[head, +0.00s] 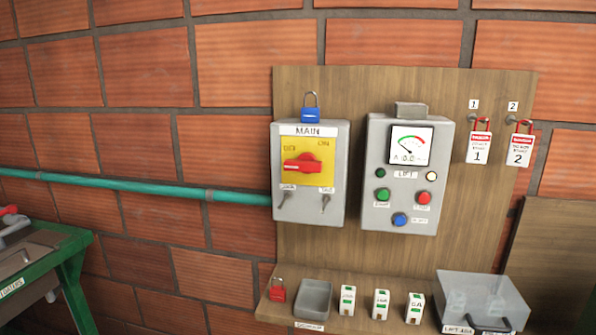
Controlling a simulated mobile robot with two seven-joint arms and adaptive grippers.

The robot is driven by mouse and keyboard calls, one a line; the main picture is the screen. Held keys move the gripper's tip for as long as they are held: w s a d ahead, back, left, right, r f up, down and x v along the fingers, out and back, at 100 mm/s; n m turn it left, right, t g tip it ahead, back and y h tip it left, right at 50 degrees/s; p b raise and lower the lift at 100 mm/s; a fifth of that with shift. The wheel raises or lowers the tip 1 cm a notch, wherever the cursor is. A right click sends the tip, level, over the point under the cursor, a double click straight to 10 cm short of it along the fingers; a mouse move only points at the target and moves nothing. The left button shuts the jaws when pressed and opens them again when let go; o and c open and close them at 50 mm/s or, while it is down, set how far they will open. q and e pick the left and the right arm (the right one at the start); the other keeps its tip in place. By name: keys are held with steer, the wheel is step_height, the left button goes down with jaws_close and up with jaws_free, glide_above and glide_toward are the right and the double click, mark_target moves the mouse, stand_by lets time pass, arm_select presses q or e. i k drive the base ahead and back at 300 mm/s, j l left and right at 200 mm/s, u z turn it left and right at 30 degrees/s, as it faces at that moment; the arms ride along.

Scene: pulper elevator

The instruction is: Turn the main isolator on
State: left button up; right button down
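The main isolator (309,178) is a grey wall box labelled MAIN, with a yellow plate carrying an OFF mark at upper left and an ON mark at upper right. Its red rotary handle (302,163) lies roughly horizontal across the plate; its exact switch position is hard to read. Two small dark levers or keys (326,201) sit on the box below the plate. A blue padlock (311,111) with its shackle upward stands at the top of the box. Neither of my grippers is in view.
The lift control box (407,172), with a gauge and coloured buttons, is to the right. Red padlocks with tags (479,146) hang farther right. Below, a shelf (345,323) holds a red padlock (278,290), grey tray, blocks and clear box. A green pipe (130,188) runs left.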

mark_target(307, 163)
steer(key=k+l+z, duration=0.2)
steer(key=l, duration=0.65)
steer(key=l+z, duration=0.25)
steer(key=l, duration=0.6)
